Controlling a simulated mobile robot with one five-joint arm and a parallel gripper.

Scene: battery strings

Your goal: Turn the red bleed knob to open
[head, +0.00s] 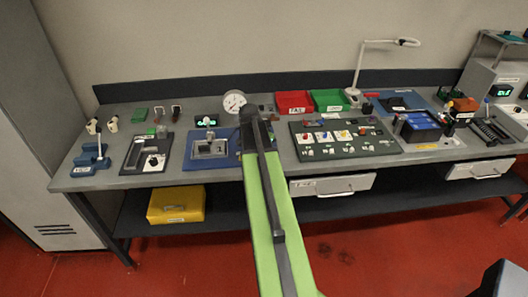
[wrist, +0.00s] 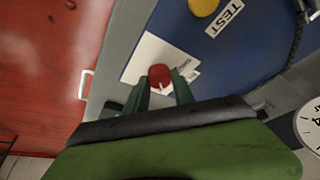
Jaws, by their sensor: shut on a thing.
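The red bleed knob (wrist: 160,75) shows in the wrist view, with a pale pointer mark on its near side. It sits by a white label plate (wrist: 150,55) on a blue panel (wrist: 235,65). My gripper (wrist: 158,88) has one green finger on each side of the knob and is shut on it. In the head view my green arm reaches over the bench and hides the knob and my fingertips.
A round gauge (head: 234,101) stands just left of my arm's far end. A blue fixture (head: 210,147) lies to the left and a dark panel of switches (head: 345,138) to the right. A yellow bin (head: 176,204) sits on the lower shelf.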

